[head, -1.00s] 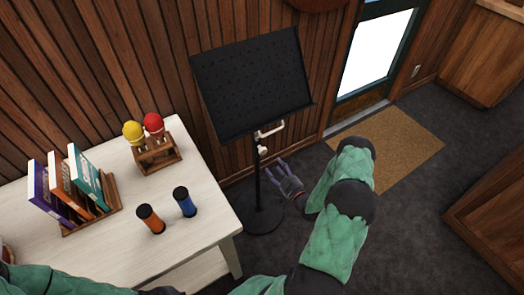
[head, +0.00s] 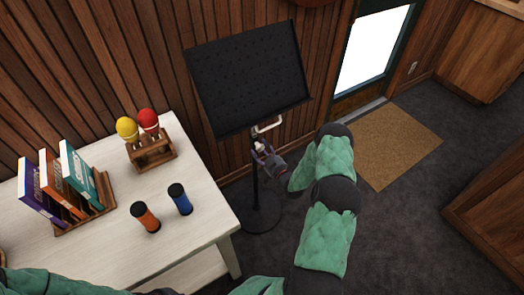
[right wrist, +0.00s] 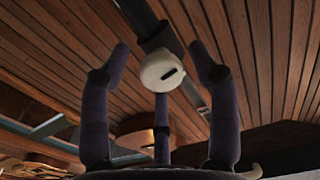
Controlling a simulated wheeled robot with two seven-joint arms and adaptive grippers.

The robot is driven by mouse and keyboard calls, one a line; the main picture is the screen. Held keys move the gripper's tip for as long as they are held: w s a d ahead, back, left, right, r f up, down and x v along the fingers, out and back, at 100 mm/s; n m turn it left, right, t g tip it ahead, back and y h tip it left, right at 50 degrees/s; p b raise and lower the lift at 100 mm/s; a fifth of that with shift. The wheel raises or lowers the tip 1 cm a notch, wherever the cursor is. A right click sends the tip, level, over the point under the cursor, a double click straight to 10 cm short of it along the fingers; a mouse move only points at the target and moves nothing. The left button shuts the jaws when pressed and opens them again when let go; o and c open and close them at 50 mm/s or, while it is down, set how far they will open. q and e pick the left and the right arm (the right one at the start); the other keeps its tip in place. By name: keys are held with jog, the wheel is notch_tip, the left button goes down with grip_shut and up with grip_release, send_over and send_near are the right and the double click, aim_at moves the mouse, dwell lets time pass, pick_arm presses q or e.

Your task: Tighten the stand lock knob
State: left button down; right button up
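The black music stand (head: 250,80) stands upright by the wall, its perforated desk tilted and its round base on the floor. The off-white lock knob (right wrist: 160,73), with a dark slot on its face, sits on the stand's pole. My right gripper (head: 262,150) is at the pole just below the desk. In the right wrist view its purple fingers (right wrist: 160,60) are spread, with the knob between the tips and a gap visible on both sides. In the head view the fingers largely cover the knob. My left gripper is out of view.
A white table (head: 90,235) at left holds a book rack (head: 85,215), an orange shaker (head: 145,217), a blue shaker (head: 180,199) and a wooden holder (head: 151,153) with yellow and red maracas. A doormat (head: 393,145) lies right of my arm, with free floor around it.

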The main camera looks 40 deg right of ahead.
jog(key=c, duration=1.1)
